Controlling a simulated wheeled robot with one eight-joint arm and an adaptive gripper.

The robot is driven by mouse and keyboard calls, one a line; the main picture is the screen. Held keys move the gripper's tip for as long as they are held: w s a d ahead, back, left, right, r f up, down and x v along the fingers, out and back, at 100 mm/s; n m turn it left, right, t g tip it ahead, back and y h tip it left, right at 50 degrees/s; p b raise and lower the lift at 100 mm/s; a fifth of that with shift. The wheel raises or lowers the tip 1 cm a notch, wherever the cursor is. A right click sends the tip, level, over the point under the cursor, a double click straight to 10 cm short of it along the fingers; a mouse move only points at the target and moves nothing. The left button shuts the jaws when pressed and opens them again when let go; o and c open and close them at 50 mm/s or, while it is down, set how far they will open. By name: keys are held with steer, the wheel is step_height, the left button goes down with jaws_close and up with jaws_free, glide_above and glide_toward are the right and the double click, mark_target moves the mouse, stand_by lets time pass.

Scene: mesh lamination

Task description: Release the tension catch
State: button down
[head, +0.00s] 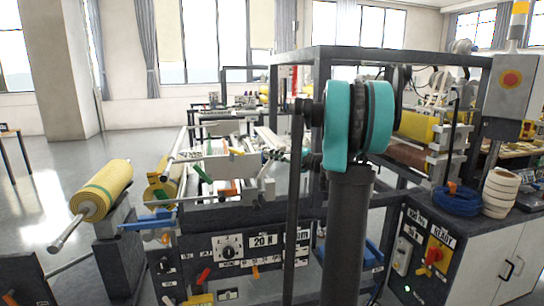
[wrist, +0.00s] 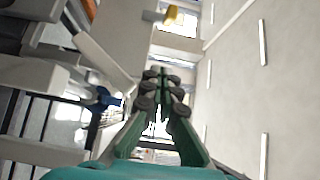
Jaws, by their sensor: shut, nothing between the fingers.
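My gripper (wrist: 160,75) shows in the wrist view with its green fingers and dark pads drawn together, nothing between them. It points away from the camera towards the windows and ceiling area. A tension panel (head: 262,254) with a dial and a "20 N" label is on the machine front. A red lever (head: 204,275) sits at its lower left. Green (head: 202,173) and orange (head: 228,187) handles sit above. I cannot tell which part is the tension catch.
A yellow roll (head: 101,190) on a shaft sticks out at the left, near a blue lever (head: 148,221). A dark frame post (head: 293,205) stands before the machine. A cabinet with a red switch (head: 434,256) is at the right. The floor at the left is clear.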

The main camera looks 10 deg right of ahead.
steer(key=x, duration=0.7)
steer(key=shift+f, duration=0.1)
steer(key=s+a, duration=0.2)
steer(key=a, duration=0.1)
steer(key=shift+a, duration=0.2)
